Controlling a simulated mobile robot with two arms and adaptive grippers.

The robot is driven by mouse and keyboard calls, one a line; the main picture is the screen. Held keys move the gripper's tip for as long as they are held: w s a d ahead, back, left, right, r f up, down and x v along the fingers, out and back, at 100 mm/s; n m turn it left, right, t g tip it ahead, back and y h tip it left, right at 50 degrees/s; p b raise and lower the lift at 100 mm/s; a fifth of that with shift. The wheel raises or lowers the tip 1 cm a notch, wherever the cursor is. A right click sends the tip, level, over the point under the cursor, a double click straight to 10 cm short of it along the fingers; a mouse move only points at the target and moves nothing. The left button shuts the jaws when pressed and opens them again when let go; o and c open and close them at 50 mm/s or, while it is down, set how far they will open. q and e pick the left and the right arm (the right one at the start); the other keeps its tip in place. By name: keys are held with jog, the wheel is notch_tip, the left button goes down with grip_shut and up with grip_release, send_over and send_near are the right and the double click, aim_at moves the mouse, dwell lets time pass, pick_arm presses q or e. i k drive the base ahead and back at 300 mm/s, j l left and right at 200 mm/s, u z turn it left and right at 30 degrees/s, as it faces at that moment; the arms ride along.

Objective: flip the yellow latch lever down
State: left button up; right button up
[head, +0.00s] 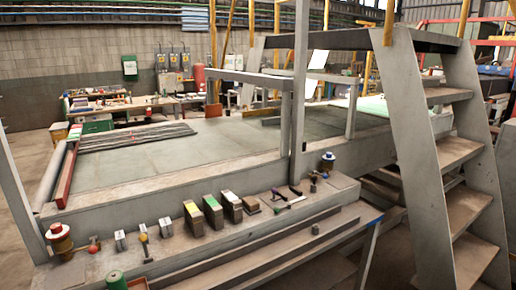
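I cannot make out a yellow latch lever for certain in the head view. A small upright tool with a yellow top (143,238) stands on the near ledge at the lower left. Neither of my grippers shows in this view.
Several block-shaped items, including a green-topped one (213,211), line the concrete ledge (270,232). A metal stair (440,170) stands at the right. Grey posts (299,90) rise from the platform (185,162). A workbench (190,103) is behind.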

aim_at(143, 238)
jog(key=j+z, duration=0.1)
jog(key=z, duration=0.35)
jog(key=j+z, duration=0.2)
jog(key=j, duration=0.25)
jog(key=k+j+z, duration=0.2)
jog(key=j, duration=0.25)
jog(key=j+z, duration=0.15)
jog(key=j, duration=0.3)
jog(key=k+j+z, duration=0.2)
jog(key=j, duration=0.25)
jog(key=j+z, duration=0.2)
jog(key=j, duration=0.25)
jog(key=k+j, duration=0.2)
jog(key=j, duration=0.2)
jog(key=k+j, duration=0.15)
jog(key=j, duration=0.25)
jog(key=k+j, duration=0.2)
jog(key=j, duration=0.15)
jog(key=k+j, duration=0.2)
jog(key=j, duration=0.2)
jog(key=k+j, duration=0.15)
jog(key=j, duration=0.25)
